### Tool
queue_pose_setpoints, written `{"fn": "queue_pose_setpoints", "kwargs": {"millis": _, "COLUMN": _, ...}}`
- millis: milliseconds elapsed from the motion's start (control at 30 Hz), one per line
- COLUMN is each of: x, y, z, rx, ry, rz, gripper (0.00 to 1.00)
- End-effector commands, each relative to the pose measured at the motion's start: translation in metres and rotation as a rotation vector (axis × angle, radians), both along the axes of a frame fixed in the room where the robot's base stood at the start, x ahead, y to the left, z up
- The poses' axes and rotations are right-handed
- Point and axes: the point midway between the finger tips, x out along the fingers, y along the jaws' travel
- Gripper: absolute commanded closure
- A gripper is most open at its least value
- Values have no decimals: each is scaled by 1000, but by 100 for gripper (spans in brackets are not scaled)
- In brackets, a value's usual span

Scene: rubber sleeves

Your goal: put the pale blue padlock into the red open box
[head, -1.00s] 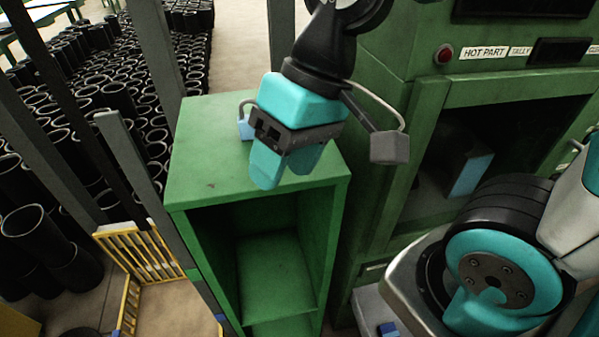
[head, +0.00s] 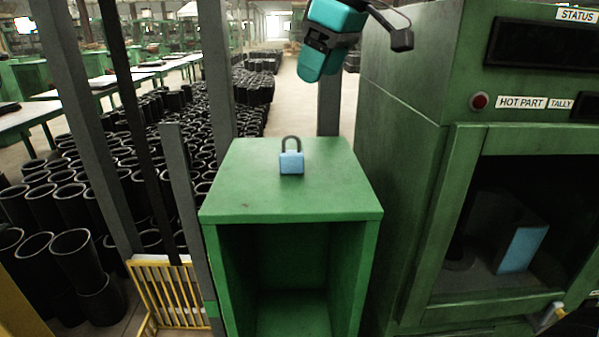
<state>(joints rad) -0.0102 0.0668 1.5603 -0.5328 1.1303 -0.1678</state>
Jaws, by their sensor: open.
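The pale blue padlock (head: 291,163) stands upright on top of the green cabinet (head: 240,193), its dark shackle pointing up. My gripper (head: 318,68) is open, high in the picture, above and a little to the right of the padlock and clear of it. Its teal fingers point down. Nothing shows between the fingers, though the far side is hidden. I see no red open box in this view.
A green machine (head: 411,130) with a dark window stands close on the right. Grey posts (head: 211,75) and a yellow rack (head: 168,292) are on the left. Black rubber sleeves (head: 75,250) crowd the floor behind. The cabinet top around the padlock is clear.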

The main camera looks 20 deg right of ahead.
Motion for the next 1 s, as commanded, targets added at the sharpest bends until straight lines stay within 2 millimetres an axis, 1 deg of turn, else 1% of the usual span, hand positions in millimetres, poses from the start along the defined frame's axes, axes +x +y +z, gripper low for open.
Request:
{"fn": "queue_pose_setpoints", "kwargs": {"millis": 100, "x": 5, "y": -6, "z": -19, "rx": -1, "ry": 4, "rz": -18, "gripper": 37}}
{"fn": "queue_pose_setpoints", "kwargs": {"millis": 167, "x": 9, "y": -7, "z": -30, "rx": 1, "ry": 6, "rz": -23, "gripper": 37}}
{"fn": "queue_pose_setpoints", "kwargs": {"millis": 200, "x": 12, "y": -7, "z": -39, "rx": 0, "ry": 5, "rz": -26, "gripper": 37}}
{"fn": "queue_pose_setpoints", "kwargs": {"millis": 400, "x": 27, "y": -1, "z": -78, "rx": 1, "ry": 6, "rz": -31, "gripper": 37}}
{"fn": "queue_pose_setpoints", "kwargs": {"millis": 500, "x": 32, "y": 3, "z": -94, "rx": 0, "ry": 3, "rz": -31, "gripper": 37}}
{"fn": "queue_pose_setpoints", "kwargs": {"millis": 600, "x": 36, "y": 5, "z": -103, "rx": 0, "ry": 1, "rz": -31, "gripper": 37}}
{"fn": "queue_pose_setpoints", "kwargs": {"millis": 767, "x": 39, "y": 8, "z": -112, "rx": 0, "ry": 3, "rz": -28, "gripper": 37}}
{"fn": "queue_pose_setpoints", "kwargs": {"millis": 1000, "x": 52, "y": 14, "z": -145, "rx": 0, "ry": 3, "rz": -28, "gripper": 37}}
